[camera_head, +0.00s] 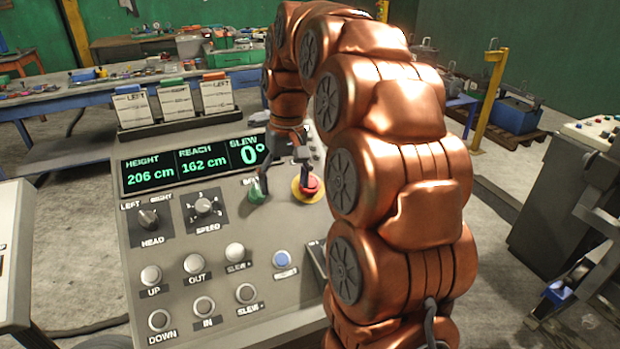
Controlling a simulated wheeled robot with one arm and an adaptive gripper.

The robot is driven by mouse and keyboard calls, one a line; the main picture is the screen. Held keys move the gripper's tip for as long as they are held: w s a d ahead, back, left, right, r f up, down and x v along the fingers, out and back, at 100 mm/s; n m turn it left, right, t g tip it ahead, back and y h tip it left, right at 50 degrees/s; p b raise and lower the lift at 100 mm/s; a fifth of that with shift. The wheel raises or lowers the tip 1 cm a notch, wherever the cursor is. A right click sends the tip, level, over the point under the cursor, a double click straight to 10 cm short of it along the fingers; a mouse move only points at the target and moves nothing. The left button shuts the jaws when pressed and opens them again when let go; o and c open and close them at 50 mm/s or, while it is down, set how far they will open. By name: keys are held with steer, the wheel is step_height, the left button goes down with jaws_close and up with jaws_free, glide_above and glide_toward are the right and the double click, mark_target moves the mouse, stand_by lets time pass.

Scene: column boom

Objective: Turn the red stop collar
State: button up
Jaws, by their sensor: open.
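The red stop collar (312,187) sits on a round yellow base on the sloping grey control panel (150,245), right of its middle. My gripper (283,178) is open above the panel, with its fingers pointing down. One dark finger is close above the red collar and partly covers it. The other finger is to the left, near a green button (257,194). I cannot tell whether either finger touches anything. My copper arm hides the panel's right side.
The display (195,165) reads height 206 cm, reach 162 cm, slew 0°. Left of the collar are the head switch (149,219) and speed knob (204,207). Several white buttons and a blue button (282,259) lie below. Card holders (175,103) stand behind the display.

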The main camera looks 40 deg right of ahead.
steer(key=w+d, duration=0.1)
steer(key=d, duration=0.3)
steer(key=w+d+m, duration=0.1)
steer(key=w+d, duration=0.1)
steer(key=d, duration=0.1)
steer(key=w+d+m, duration=0.1)
steer(key=w+d, duration=0.1)
steer(key=d, duration=0.2)
steer(key=shift+w+d+r+t, duration=0.15)
steer(key=shift+d+r+t, duration=0.05)
steer(key=shift+d+t, duration=0.15)
steer(key=shift+w+a+f+p, duration=0.15)
steer(key=shift+f+p, duration=0.55)
steer(key=shift+f, duration=1.25)
steer(key=shift+w+a+f+p, duration=0.2)
steer(key=shift+f+p, duration=0.45)
steer(key=shift+f, duration=1.3)
steer(key=shift+s, duration=0.15)
steer(key=shift+c, duration=0.4)
steer(key=c, duration=1.1)
